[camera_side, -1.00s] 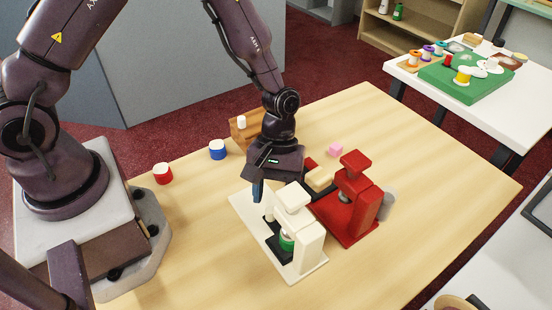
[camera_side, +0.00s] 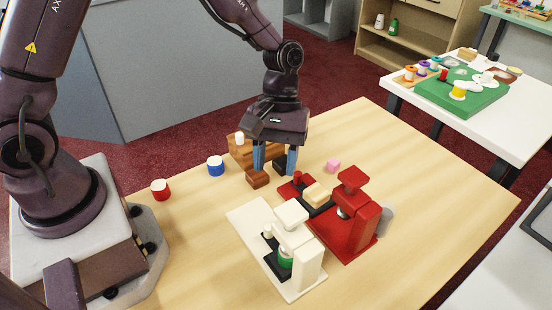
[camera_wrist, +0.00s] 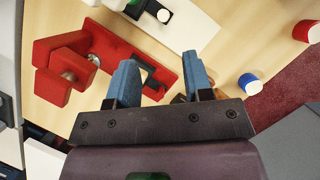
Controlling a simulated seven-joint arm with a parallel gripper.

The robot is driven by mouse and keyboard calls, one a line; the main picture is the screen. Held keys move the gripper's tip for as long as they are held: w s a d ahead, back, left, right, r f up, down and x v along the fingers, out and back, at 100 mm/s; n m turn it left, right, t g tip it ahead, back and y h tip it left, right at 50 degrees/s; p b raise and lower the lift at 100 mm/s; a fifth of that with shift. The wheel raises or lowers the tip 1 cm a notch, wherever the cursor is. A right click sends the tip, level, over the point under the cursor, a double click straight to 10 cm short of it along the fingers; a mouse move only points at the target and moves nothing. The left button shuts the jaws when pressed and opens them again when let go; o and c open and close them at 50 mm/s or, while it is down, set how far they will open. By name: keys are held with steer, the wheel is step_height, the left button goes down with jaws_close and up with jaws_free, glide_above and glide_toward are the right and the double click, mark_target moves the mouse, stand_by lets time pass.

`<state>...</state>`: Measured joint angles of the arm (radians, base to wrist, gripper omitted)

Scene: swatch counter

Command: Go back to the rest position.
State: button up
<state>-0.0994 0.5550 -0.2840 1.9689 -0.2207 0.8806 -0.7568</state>
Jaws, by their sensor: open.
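My gripper (camera_side: 274,158) is open and empty, with its two blue fingers pointing down over the table near the wooden block rack. The fingers (camera_wrist: 160,82) also show apart in the wrist view, with nothing between them. A white press-like device (camera_side: 306,262) with a green-ringed piece (camera_side: 285,258) at its base stands on the table, in front of my gripper. A red device of like shape (camera_side: 357,222) stands to its right, with a tan block (camera_side: 317,193) at its left end. My gripper is above and apart from both devices.
A wooden rack (camera_side: 239,153) with a white piece stands behind my gripper. A small brown block (camera_side: 257,180) lies close below the fingers. The right side of the table is clear.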

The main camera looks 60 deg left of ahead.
steer(key=s+a+r+m+t+y, duration=0.1)
steer(key=s+a+r+m+t, duration=0.3)
steer(key=r, duration=0.6)
steer(key=s+a+r+m+t+y, duration=0.2)
steer(key=s+a+r+m+t, duration=0.2)
steer(key=s+r, duration=0.5)
steer(key=shift+a+r+m+t, duration=0.3)
steer(key=shift+a+r+t, duration=0.15)
steer(key=shift+a, duration=0.45)
